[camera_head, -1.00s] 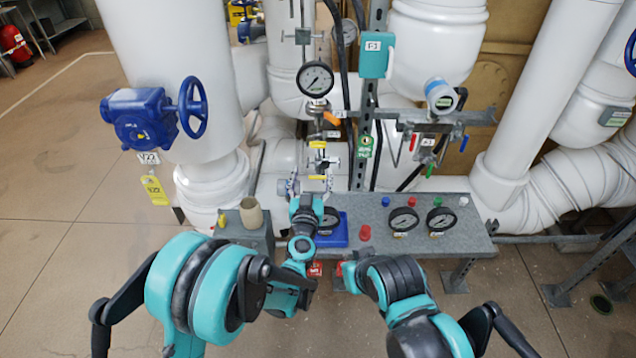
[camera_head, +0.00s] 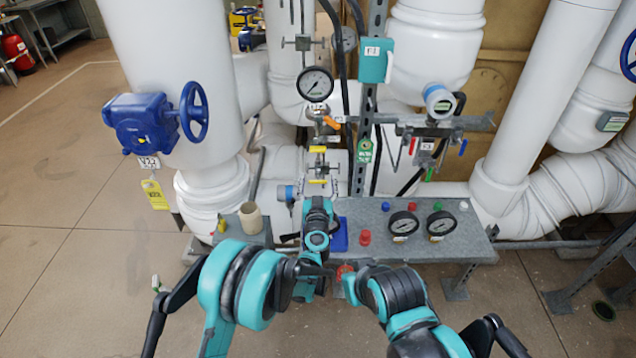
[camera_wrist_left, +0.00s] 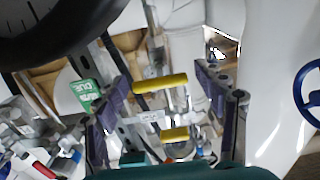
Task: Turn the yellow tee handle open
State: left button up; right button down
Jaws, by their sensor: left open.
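Two yellow tee handles show on a thin vertical pipe, an upper one (camera_head: 318,148) and a lower one (camera_head: 317,181). My left gripper (camera_head: 318,188) is at the lower handle, its fingers spread to either side. In the left wrist view, which looks turned over, the larger yellow handle (camera_wrist_left: 160,83) lies crosswise between the open fingers (camera_wrist_left: 155,65). A smaller yellow handle (camera_wrist_left: 174,134) is also between them. I cannot tell whether a finger touches a handle. My right arm reaches the bench's front edge; its fingers are not clear.
A round gauge (camera_head: 315,84) and an orange lever (camera_head: 331,122) are above the handles. A blue valve wheel (camera_head: 194,110) is left. White pipes stand around.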

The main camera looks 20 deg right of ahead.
pick_arm(q)
jog(key=c, duration=1.2)
jog(key=shift+n, duration=0.3)
jog(key=n+b, duration=0.1)
jog(key=n, duration=0.2)
jog(key=shift+a, duration=0.1)
jog(key=n+b, duration=0.1)
jog(key=n, duration=0.4)
jog(key=shift+b, duration=0.4)
jog(key=n+b, duration=0.1)
jog(key=n, duration=0.8)
jog(key=shift+w+a+f+b, duration=0.1)
jog(key=shift+b, duration=0.3)
jog(key=shift+n, duration=0.3)
